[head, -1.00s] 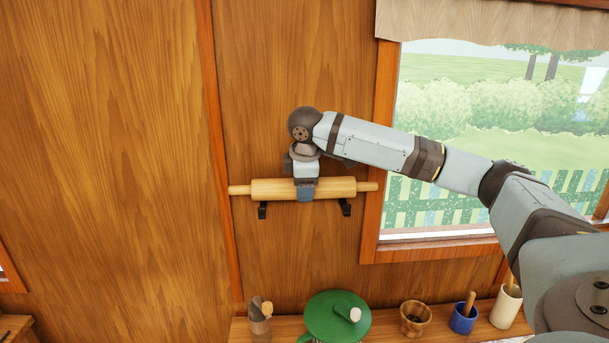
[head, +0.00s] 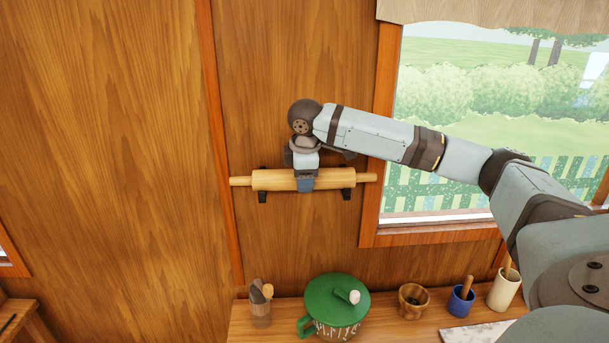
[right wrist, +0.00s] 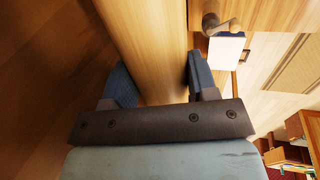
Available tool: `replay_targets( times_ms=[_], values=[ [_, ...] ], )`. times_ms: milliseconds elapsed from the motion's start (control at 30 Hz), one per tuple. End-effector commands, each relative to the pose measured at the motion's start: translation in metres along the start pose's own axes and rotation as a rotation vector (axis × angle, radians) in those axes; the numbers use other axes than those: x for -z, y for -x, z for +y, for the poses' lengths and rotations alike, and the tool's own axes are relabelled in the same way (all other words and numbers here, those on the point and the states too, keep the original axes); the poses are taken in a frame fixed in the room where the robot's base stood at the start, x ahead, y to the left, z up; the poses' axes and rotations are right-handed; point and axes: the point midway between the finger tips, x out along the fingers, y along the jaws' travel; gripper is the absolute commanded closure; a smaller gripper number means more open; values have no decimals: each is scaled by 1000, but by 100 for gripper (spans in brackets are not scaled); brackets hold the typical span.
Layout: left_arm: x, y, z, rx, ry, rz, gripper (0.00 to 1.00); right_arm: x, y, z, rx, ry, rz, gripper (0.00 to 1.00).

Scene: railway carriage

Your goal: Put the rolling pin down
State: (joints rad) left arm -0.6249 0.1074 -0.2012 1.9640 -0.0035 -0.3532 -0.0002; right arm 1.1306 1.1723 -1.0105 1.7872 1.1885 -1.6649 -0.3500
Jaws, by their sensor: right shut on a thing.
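The wooden rolling pin (head: 272,179) lies level against the wall panel in the head view. Two dark wall hooks (head: 346,194) show at it, one near each end of its body. My right gripper (head: 305,184) is shut around the middle of the pin from above. In the right wrist view the pin (right wrist: 150,45) runs between the two blue fingers (right wrist: 160,82). Whether the pin's weight rests on the hooks cannot be told. My left gripper is not in view.
Below is a wooden counter (head: 385,322) with a green lidded pot (head: 335,300), a utensil holder (head: 260,312), a wooden bowl (head: 413,300), a blue cup (head: 461,302) and a cream jar (head: 504,290). A framed window (head: 450,150) is at the right. The wall panel left of the pin is clear.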

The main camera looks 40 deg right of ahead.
Motion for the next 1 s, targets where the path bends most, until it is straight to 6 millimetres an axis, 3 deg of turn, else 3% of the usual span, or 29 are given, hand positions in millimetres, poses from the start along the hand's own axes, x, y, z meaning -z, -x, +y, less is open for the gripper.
replay_targets(
  times_ms=[67, 100, 200, 567, 733, 1000],
  values=[
    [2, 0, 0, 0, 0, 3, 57, 0, -1, 0, -1, 0, 1, 84],
    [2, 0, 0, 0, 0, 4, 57, 0, 0, 0, -1, 0, 1, 38],
    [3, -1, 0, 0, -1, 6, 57, 0, 0, 0, -1, 0, 1, 17],
    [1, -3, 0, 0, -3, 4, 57, 0, 4, 0, -1, 0, 0, 17],
    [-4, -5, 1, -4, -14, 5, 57, 0, 30, -1, -2, 0, 3, 17],
    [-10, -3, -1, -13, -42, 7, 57, 1, 93, -1, -4, 0, 4, 17]
  ],
)
